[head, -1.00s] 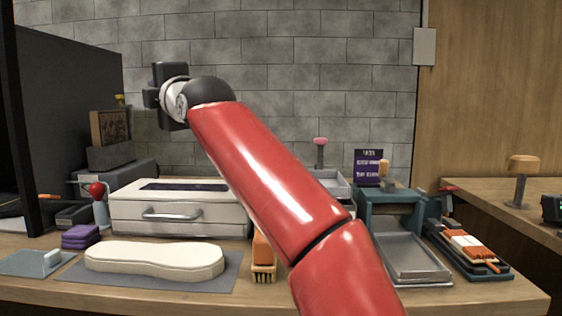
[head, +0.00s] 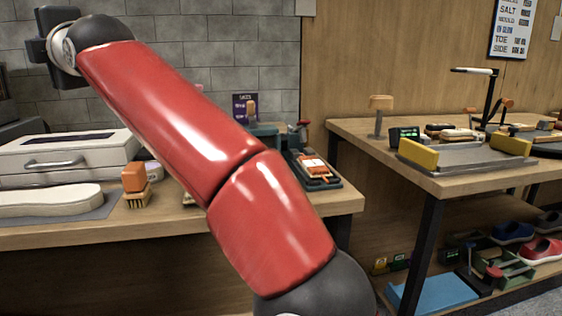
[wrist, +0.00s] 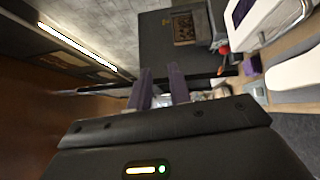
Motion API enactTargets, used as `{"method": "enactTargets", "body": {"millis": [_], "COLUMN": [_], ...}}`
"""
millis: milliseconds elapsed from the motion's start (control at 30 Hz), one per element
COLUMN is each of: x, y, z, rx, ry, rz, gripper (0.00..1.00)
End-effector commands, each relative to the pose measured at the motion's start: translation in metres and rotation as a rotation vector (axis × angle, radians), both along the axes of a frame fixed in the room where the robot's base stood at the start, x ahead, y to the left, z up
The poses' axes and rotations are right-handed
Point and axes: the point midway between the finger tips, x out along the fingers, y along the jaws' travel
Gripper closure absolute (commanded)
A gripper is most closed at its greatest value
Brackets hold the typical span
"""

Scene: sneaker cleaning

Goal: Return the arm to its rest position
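My red arm (head: 170,110) reaches up and to the left across the head view, raised above the left bench. My gripper (wrist: 160,69) shows in the wrist view as two dark purple fingers with a gap between them. It is open and nothing is between the fingers. In the head view its dark wrist end is at the upper left, in front of the grey block wall, and the fingers cannot be made out there.
The left bench holds a white drawer box (head: 60,158), a pale shoe form (head: 45,199), an orange brush (head: 135,180) and a dark tray (head: 313,170). A right bench (head: 400,165) carries several tools. Shoes (head: 541,250) sit on its lower shelf.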

Motion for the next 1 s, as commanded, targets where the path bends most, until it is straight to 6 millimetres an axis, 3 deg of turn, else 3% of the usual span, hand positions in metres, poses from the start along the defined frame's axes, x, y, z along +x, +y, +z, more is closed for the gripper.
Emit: {"method": "enactTargets", "body": {"millis": [267, 467, 567, 767, 867, 1000], "x": [0.000, 0.006, 0.009, 0.001, -0.016, -0.053], "y": [-0.035, -0.088, -0.138, -0.268, -0.331, -0.412], "z": [-0.025, -0.066, -0.099, -0.182, -0.224, -0.285], "rx": [-0.041, -0.059, -0.046, 0.084, 0.192, 0.384], "ry": [0.147, 0.338, 0.485, 0.822, 0.976, 1.180], "rz": [-0.075, -0.207, -0.332, -0.662, -0.826, -1.050], "gripper": [0.80, 0.80, 0.80, 0.80, 0.80, 0.80]}}
